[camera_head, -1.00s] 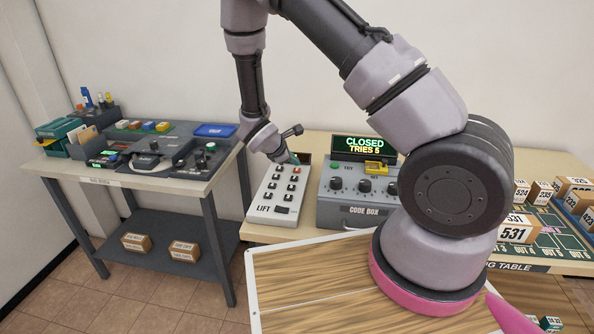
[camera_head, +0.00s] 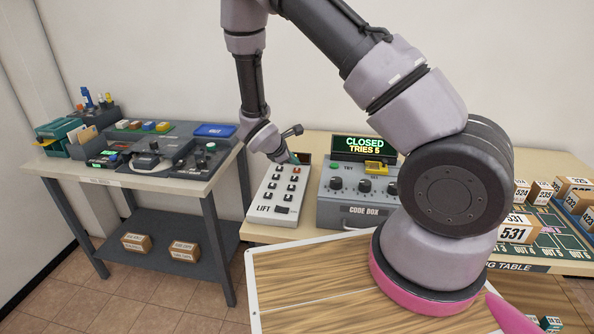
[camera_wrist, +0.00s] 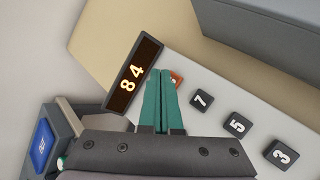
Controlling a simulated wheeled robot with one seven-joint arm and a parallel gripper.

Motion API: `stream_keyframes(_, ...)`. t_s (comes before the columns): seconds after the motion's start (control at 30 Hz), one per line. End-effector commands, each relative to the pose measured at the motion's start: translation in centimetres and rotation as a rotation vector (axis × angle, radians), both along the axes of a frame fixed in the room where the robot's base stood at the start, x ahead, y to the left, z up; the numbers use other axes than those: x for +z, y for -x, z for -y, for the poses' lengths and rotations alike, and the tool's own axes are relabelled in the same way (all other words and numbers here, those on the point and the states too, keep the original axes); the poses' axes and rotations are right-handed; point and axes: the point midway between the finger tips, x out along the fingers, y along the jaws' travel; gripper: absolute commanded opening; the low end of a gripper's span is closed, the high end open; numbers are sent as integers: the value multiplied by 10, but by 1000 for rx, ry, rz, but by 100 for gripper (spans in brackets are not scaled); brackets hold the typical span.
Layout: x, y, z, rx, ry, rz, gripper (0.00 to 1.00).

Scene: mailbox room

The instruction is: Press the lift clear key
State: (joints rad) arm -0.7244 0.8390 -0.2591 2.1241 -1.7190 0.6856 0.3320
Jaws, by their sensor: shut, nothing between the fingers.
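The lift keypad is a pale sloped panel (camera_head: 262,197) marked LIFT on the table, with several dark keys. In the wrist view, its display (camera_wrist: 133,74) reads 84 in lit digits. Keys 7 (camera_wrist: 202,99), 5 (camera_wrist: 237,125) and 3 (camera_wrist: 280,154) run in a row down to the right. An orange key (camera_wrist: 177,79) at the head of that row is partly hidden by my fingers. My gripper (camera_wrist: 160,72) has its teal fingers shut and empty, with the tips right beside or over the orange key. I cannot tell whether they touch it.
The code box (camera_head: 345,207) stands just right of the keypad, its sign (camera_head: 364,147) reading CLOSED, TRIES 5. A side bench (camera_head: 150,185) with trays and devices stands at the left. Numbered boxes (camera_head: 517,229) sit on the right of the table.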

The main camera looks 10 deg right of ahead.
Motion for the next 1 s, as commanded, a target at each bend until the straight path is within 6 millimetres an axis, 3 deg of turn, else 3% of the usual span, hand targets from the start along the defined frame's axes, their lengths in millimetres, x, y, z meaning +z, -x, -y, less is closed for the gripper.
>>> stream_keyframes(1.0, -9, 0, 0, 0, 0, 0, 0)
